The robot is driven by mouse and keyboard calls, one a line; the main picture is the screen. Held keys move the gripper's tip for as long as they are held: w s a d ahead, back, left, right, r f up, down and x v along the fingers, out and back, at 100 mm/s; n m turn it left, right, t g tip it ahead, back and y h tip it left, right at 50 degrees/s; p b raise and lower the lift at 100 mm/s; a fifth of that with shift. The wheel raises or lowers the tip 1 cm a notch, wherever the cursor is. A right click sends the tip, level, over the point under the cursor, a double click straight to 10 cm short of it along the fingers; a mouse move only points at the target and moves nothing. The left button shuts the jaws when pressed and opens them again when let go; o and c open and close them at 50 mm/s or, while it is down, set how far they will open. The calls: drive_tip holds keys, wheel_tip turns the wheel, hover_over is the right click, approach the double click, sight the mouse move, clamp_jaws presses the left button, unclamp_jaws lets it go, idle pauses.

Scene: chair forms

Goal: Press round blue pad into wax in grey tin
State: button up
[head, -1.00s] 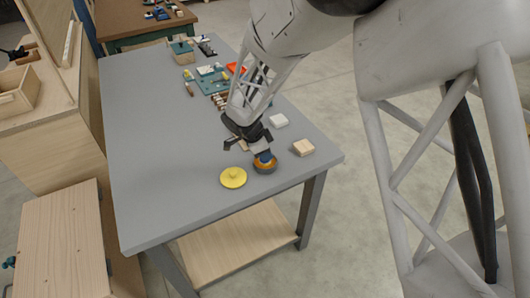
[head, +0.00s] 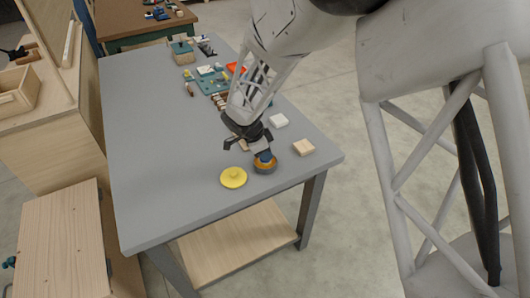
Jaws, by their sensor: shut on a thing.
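The round blue pad (head: 265,156) is held in my gripper (head: 263,152), which is shut on it and points down. The pad is at the mouth of the grey tin (head: 265,170), over the orange-brown wax (head: 264,164). At this size I cannot tell how far the pad presses into the wax. The pad and my gripper hide part of the wax. A yellow round lid with a knob (head: 233,177) lies flat on the table just left of the tin.
The grey table (head: 160,150) is clear on its left half. A light wooden block (head: 303,147) and a white block (head: 278,120) lie right of and behind the tin. A teal mat (head: 210,84) with several small things lies farther back, near a box (head: 181,50).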

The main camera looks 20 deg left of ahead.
drive_tip(key=shift+r, duration=3.35)
drive_tip(key=shift+w, duration=0.1)
drive_tip(key=w+d+f+n, duration=0.1)
drive_tip(key=w+d, duration=0.4)
drive_tip(key=w+d+f+n, duration=0.1)
drive_tip(key=w+d, duration=0.4)
drive_tip(key=w+d+f+n+t+y, duration=0.1)
drive_tip(key=w+d+f+n, duration=0.1)
drive_tip(key=w+d, duration=0.3)
drive_tip(key=shift+w, duration=0.3)
drive_tip(key=w+d+f+n+y, duration=0.1)
drive_tip(key=w+d+f+n, duration=0.2)
drive_tip(key=d, duration=0.5)
drive_tip(key=w+d+f+n+y, duration=0.1)
drive_tip(key=w+d+f, duration=0.1)
drive_tip(key=w+d, duration=0.5)
drive_tip(key=s+d+f+n, duration=0.2)
drive_tip(key=s+d+f, duration=0.1)
drive_tip(key=f, duration=1)
drive_tip(key=s+d+f+n+t+y, duration=0.1)
drive_tip(key=s+d+f, duration=0.3)
drive_tip(key=f, duration=1)
drive_tip(key=shift+d+n, duration=0.4)
drive_tip(key=shift+n, duration=0.1)
